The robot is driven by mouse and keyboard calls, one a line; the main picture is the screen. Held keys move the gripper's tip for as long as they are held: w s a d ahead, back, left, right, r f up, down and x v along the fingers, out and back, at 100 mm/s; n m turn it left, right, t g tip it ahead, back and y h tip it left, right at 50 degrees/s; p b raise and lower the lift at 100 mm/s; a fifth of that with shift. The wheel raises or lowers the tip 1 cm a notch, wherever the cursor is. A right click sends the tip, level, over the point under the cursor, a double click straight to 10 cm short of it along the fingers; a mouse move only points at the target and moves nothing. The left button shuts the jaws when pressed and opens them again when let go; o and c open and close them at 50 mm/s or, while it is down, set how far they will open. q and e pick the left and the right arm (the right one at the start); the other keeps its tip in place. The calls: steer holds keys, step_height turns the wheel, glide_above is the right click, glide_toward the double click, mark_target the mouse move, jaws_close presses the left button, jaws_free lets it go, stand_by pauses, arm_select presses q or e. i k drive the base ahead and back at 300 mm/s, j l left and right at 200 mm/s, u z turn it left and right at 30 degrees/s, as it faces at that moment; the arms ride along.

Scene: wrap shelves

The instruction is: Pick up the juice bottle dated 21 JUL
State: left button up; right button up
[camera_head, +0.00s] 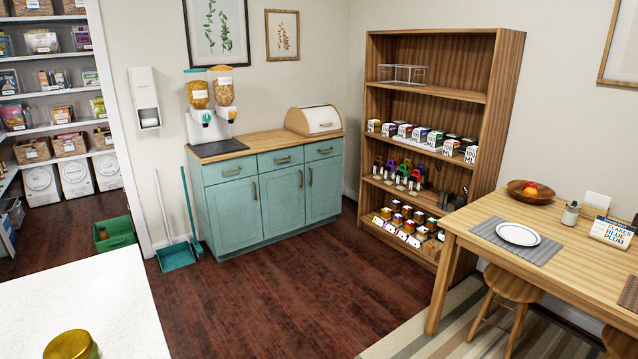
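I cannot make out any juice bottle dated 21 JUL; no such date is readable. The wooden shelf unit (509,95) at the right holds several small boxes (433,139) on one shelf, some reading "100 ML". Below them stand several small dark and coloured items (402,172), possibly bottles, with white tags. The bottom shelf holds several orange-and-dark items (406,211) with white cards in front. A container with a gold lid (72,346) stands on the white counter at the lower left, cut off by the frame edge. Neither gripper is in view.
Dark wood floor (300,290) is open in the middle. A teal cabinet (238,212) stands at the back wall, with a broom and dustpan (177,256) beside it. The wooden table (460,224) and stool (515,283) stand close before the shelf unit's right side. A white counter (95,300) fills the lower left.

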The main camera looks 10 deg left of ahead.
mark_target(105, 235)
steer(key=i+l+z, duration=0.45)
steer(key=i+z, duration=0.3)
steer(key=i+u, duration=0.35)
steer(key=i+l+u, duration=0.15)
steer(key=i+u, duration=0.25)
steer(key=i+j+u, duration=0.25)
steer(key=i+u, duration=0.65)
steer(key=i, duration=0.25)
steer(key=i+l+u, duration=0.1)
steer(key=i+u, duration=0.35)
steer(key=i, duration=0.15)
steer(key=i+u, duration=0.15)
steer(key=i, duration=0.35)
steer(key=i+u, duration=0.15)
steer(key=i, duration=0.35)
steer(key=i+l+u, duration=0.15)
steer(key=i, duration=0.3)
steer(key=i+l+u, duration=0.15)
steer(key=i, duration=0.35)
steer(key=i+j+u, duration=0.2)
steer(key=i+u, duration=1.25)
steer(key=k+l, duration=0.05)
steer(key=k, duration=0.05)
